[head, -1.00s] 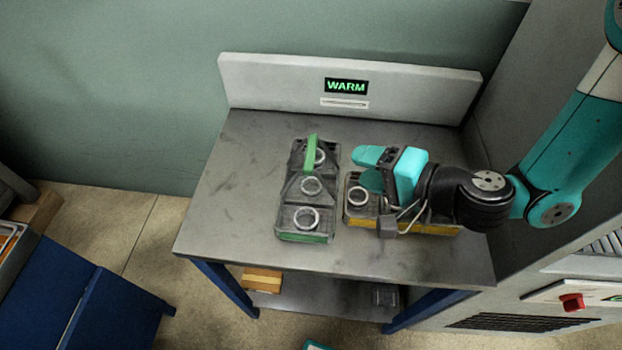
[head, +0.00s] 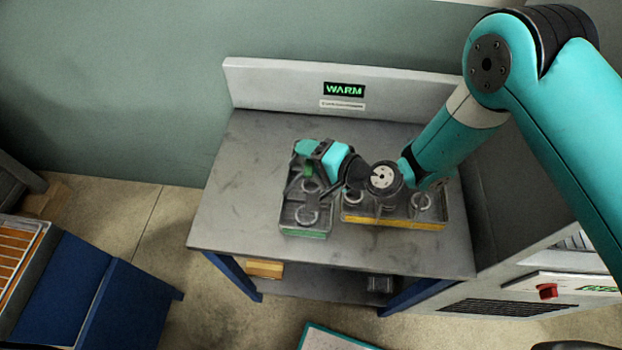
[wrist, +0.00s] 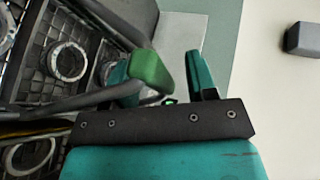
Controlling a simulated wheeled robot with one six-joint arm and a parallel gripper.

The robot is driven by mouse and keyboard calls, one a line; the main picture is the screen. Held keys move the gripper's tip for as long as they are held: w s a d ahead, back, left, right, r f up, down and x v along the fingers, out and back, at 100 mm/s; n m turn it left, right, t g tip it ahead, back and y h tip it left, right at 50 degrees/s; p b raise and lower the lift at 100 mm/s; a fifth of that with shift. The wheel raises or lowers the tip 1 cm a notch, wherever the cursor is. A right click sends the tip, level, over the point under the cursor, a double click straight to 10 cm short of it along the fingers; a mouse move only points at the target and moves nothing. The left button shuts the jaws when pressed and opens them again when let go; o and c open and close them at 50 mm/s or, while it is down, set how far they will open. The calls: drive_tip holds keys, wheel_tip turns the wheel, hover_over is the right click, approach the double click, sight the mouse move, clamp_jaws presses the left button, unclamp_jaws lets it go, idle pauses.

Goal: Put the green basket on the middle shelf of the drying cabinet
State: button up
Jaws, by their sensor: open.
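The green basket (head: 305,233) is a dark wire tray with a green lower edge, an upright green-gripped handle and metal rings inside. It stands on the left of the metal table. My gripper (head: 301,150) is over its far half, open, and hides part of the handle. In the wrist view the green handle grip (wrist: 152,70) shows between the teal fingers of my gripper (wrist: 160,66), close to the left finger. I cannot tell whether they touch. The drying cabinet's middle shelf cannot be made out in these views.
A yellow-edged basket (head: 395,222) with rings stands close to the right of the green one. The table (head: 240,150) has a backboard with a lit WARM sign (head: 344,90). A grey machine with a red knob (head: 547,291) is at right. A blue unit (head: 80,290) is at left.

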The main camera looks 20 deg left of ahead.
clamp_jaws()
idle(0.6)
